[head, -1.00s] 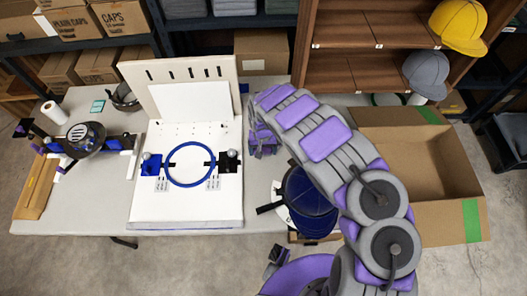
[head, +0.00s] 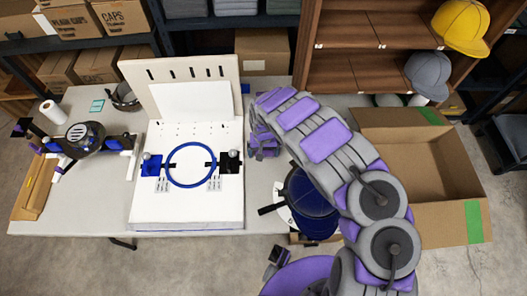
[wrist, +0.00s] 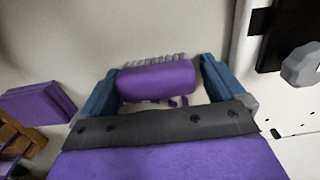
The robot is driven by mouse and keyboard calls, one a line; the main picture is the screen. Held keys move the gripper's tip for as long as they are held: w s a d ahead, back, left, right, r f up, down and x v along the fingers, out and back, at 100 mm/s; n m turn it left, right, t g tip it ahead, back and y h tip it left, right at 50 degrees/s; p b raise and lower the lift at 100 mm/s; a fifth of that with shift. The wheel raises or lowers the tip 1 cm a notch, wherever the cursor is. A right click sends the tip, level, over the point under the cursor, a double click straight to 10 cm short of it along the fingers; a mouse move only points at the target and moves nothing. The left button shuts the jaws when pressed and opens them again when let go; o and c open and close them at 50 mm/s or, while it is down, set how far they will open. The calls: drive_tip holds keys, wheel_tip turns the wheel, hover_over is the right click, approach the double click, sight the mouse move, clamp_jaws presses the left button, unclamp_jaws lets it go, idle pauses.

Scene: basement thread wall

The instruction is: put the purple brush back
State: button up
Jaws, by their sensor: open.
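The purple brush (wrist: 157,82), a purple block with a row of grey bristles on its far side, lies on the pale tabletop in the wrist view. My gripper (wrist: 156,75) is open, with one blue finger on each side of the brush. A gap shows between the brush and the right finger; the left finger is very close to it, and I cannot tell if they touch. In the head view my gripper end (head: 263,145) is over the table just right of the white hooping board, and I cannot make out the brush there.
The white board (head: 187,212) with a blue hoop (head: 192,165) stands close left of my gripper. A dark blue cap (head: 312,190) is under my arm. A purple stack (wrist: 37,103) lies left in the wrist view. An open cardboard box (head: 425,165) is at right.

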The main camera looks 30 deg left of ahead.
drive_tip(key=shift+w+d, duration=0.1)
drive_tip(key=shift+d, duration=0.05)
idle(0.4)
wheel_tip(320, 180, up, 13)
drive_tip(key=p, duration=0.4)
drive_tip(key=shift+f, duration=0.2)
drive_tip(key=shift+w+r, duration=0.1)
drive_tip(key=shift+w, duration=0.05)
